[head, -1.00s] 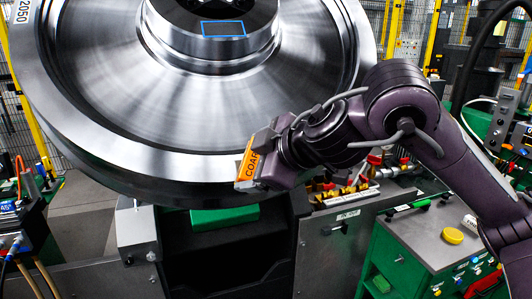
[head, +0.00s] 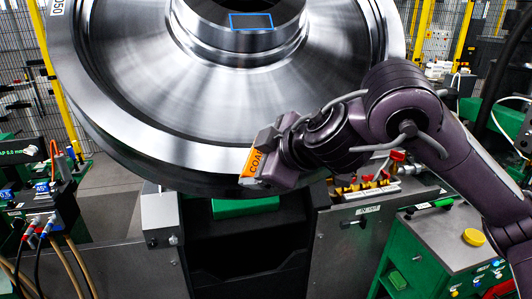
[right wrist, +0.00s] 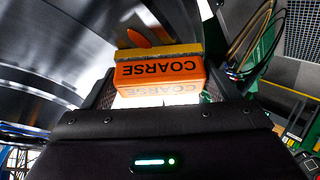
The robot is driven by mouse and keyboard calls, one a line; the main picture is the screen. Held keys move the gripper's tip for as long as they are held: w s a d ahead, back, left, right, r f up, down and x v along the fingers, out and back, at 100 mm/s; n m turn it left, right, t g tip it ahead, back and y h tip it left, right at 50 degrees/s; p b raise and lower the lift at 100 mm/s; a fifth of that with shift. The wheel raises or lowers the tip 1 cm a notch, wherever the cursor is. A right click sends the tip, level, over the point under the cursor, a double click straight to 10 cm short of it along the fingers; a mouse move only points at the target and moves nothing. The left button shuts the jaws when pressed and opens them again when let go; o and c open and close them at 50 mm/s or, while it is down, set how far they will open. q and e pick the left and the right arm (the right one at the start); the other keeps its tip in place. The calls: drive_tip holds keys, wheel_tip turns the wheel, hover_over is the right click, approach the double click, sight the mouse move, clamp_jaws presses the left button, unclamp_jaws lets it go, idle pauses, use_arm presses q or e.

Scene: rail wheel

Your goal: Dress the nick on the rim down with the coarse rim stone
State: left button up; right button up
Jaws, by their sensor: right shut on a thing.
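The large steel rail wheel (head: 180,120) fills the upper middle of the head view, tilted, with its rim (head: 160,165) toward me. My right gripper (head: 258,165) is shut on the coarse rim stone (head: 254,162), an orange block marked COARSE. The stone is at the lower front of the rim; I cannot tell whether it touches. In the right wrist view the stone (right wrist: 160,70) sits between the fingers, with the shiny wheel face (right wrist: 60,60) beyond it. I cannot make out the nick. My left gripper is not in view.
A grey and green stand (head: 240,207) is under the wheel. A tray of small brass and red-handled items (head: 372,184) lies to its right. A green cabinet (head: 440,250) with a yellow round lid (head: 474,237) stands at right. A device with cables (head: 45,205) is at left.

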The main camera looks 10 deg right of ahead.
drive_tip(key=shift+d+f, duration=0.1)
drive_tip(key=shift+f, duration=0.05)
drive_tip(key=shift+d, duration=1.5)
drive_tip(key=shift+b, duration=0.3)
drive_tip(key=d, duration=0.3)
drive_tip(key=shift+w+b, duration=0.1)
drive_tip(key=shift+b, duration=0.25)
drive_tip(key=shift+a, duration=0.1)
